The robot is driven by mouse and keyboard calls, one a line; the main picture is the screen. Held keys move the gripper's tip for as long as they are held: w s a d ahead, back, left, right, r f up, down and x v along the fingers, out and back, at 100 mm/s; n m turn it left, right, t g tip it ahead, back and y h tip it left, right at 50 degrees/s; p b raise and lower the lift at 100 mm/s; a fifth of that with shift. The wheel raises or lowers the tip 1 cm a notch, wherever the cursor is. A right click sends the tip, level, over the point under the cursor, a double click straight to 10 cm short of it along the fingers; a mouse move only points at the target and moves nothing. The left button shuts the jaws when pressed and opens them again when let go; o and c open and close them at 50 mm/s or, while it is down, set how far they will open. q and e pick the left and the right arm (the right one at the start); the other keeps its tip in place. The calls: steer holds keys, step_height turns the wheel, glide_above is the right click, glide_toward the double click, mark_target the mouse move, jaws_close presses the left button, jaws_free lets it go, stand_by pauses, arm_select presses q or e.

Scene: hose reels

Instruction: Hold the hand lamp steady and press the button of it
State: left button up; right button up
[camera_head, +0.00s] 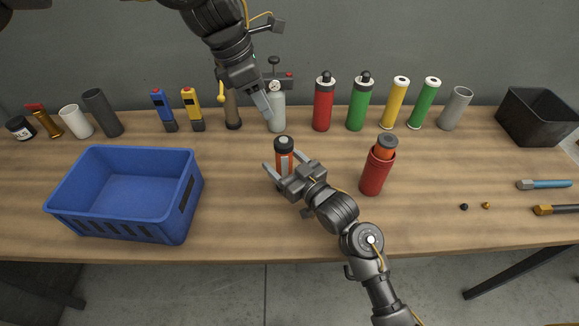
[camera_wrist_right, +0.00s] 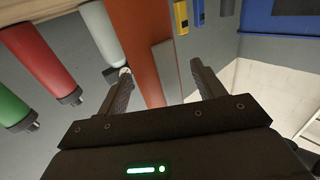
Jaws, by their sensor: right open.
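An orange hand lamp (camera_head: 284,146) with a dark cap stands upright near the middle of the table. My right gripper (camera_head: 283,168) reaches in from the front, open, with a finger on each side of the lamp. The right wrist view shows the orange lamp body (camera_wrist_right: 140,40) with a grey strip between the open right fingers (camera_wrist_right: 160,75), with a gap on the right side. My left gripper (camera_head: 264,107) points down behind the lamp, in front of the pale bottle with a gauge (camera_head: 277,123). Its fingers overlap, so its opening is unclear. The lamp's button cannot be made out.
A red cup (camera_head: 374,178) holding an orange grey-capped cylinder stands to the right. A blue crate (camera_head: 75,190) is at left. Several bottles, tubes and tools line the back. A black bin (camera_head: 540,118) is at far right.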

mark_target(279, 143)
steer(key=shift+c, duration=0.2)
arm_select(q)
steer(key=shift+c, duration=0.2)
arm_select(e)
steer(key=c, duration=1.2)
arm_select(q)
jaws_close()
arm_select(e)
steer(key=shift+o, duration=0.2)
stand_by(0.4)
arm_select(q)
steer(key=shift+d+f+m+t+h, duration=0.6)
steer(key=shift+f+t, duration=0.2)
steer(key=shift+f, duration=0.4)
steer(key=shift+d+f+m+t+h, duration=0.5)
steer(key=shift+f+m+t, duration=0.3)
steer(key=shift+f, duration=0.45)
steer(key=shift+d+f+m+t+h, duration=0.55)
steer(key=shift+f+t, duration=0.25)
steer(key=shift+f, duration=0.4)
steer(key=shift+a, duration=0.1)
